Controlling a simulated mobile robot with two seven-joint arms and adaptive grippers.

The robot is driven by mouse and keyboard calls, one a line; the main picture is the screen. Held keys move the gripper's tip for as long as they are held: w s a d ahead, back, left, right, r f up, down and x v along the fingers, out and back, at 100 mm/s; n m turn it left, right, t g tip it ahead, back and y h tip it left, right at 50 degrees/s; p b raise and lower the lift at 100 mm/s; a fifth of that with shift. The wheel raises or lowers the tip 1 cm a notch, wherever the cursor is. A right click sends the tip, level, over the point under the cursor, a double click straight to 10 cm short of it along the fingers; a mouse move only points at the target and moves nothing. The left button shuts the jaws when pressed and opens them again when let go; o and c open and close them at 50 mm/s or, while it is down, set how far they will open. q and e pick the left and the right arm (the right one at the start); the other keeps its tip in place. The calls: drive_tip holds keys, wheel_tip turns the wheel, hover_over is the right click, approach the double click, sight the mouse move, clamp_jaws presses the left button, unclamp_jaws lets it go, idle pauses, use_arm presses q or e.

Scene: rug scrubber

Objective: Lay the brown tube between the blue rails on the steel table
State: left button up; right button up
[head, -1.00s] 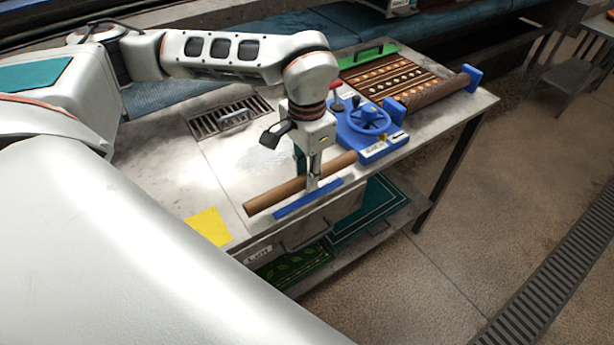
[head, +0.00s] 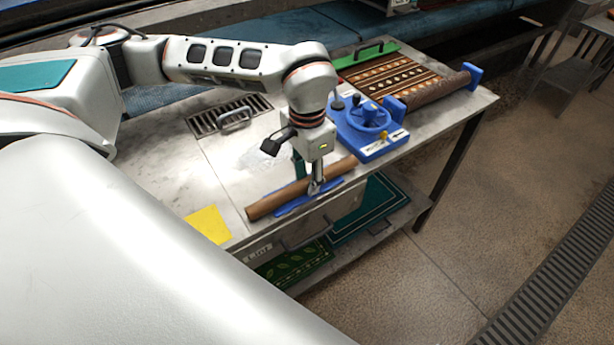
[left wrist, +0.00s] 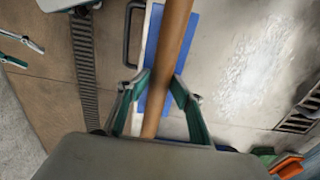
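The brown tube (head: 274,204) lies low along the front edge of the steel table (head: 222,165). A blue rail (head: 291,207) shows along its front side. In the left wrist view the tube (left wrist: 172,45) runs lengthwise over blue, with blue rail surface (left wrist: 189,38) showing on both sides. My left gripper (head: 316,186) is down at the tube, right of its middle. In the left wrist view its fingers (left wrist: 160,84) stand apart on either side of the tube, with small gaps. The tube's underside is hidden.
A blue crank unit (head: 369,125) and a patterned rug (head: 400,80) stand to the right on the table. A drain grate (head: 229,115) with a handle is behind the gripper. A yellow sheet (head: 208,224) lies left of the tube. Folded rugs (head: 368,213) are on the lower shelf.

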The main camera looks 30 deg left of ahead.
sight(307, 180)
use_arm(q)
drive_tip(key=shift+f, duration=0.15)
wheel_tip(307, 180, up, 13)
drive_tip(key=p, duration=0.1)
drive_tip(key=shift+p, duration=0.35)
idle(0.8)
